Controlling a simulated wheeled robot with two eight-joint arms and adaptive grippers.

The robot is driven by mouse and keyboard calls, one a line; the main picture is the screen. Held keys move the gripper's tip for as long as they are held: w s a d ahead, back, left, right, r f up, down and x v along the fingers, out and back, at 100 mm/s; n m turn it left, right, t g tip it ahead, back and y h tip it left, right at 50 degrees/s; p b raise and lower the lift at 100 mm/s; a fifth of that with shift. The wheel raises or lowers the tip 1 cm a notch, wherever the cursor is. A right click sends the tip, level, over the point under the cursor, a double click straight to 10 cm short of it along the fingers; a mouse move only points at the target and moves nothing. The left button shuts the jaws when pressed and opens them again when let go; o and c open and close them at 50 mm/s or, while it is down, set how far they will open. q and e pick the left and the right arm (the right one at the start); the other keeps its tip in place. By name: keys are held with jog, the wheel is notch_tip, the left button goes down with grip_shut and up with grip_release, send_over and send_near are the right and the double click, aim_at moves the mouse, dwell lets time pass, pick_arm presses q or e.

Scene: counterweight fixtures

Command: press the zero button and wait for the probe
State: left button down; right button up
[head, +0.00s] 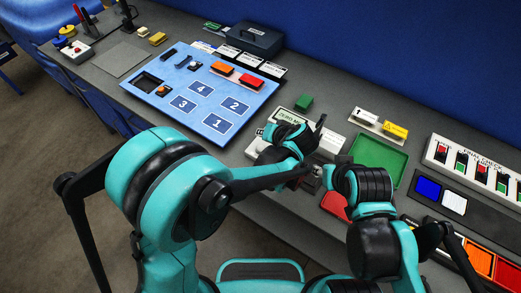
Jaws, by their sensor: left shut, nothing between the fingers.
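A pale device with a label that seems to begin "DURO" (288,117) stands at the middle of the bench, largely covered by my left arm. A light block (329,147) beside it is also partly covered. My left gripper (320,124) is over this device, its dark fingers shut and empty. I cannot make out the zero button or the probe; they may be behind my arms. My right gripper (313,181) is just in front of the device, close to the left wrist, and its fingers are too small and covered to read.
A blue numbered board (212,121) lies to the left. A green tray (379,157) is right of the device, with a red piece (335,205) in front. A green block (304,103) stands behind. A switch panel (474,168) and orange bins (480,260) are at the right.

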pick_arm(q)
jog(key=shift+f+b, duration=1.7)
jog(key=shift+f, duration=0.85)
jog(key=shift+f+b, duration=0.45)
jog(key=shift+f+b, duration=0.5)
jog(key=shift+r, duration=0.1)
jog(key=shift+r+p, duration=0.7)
jog(key=shift+r, duration=0.2)
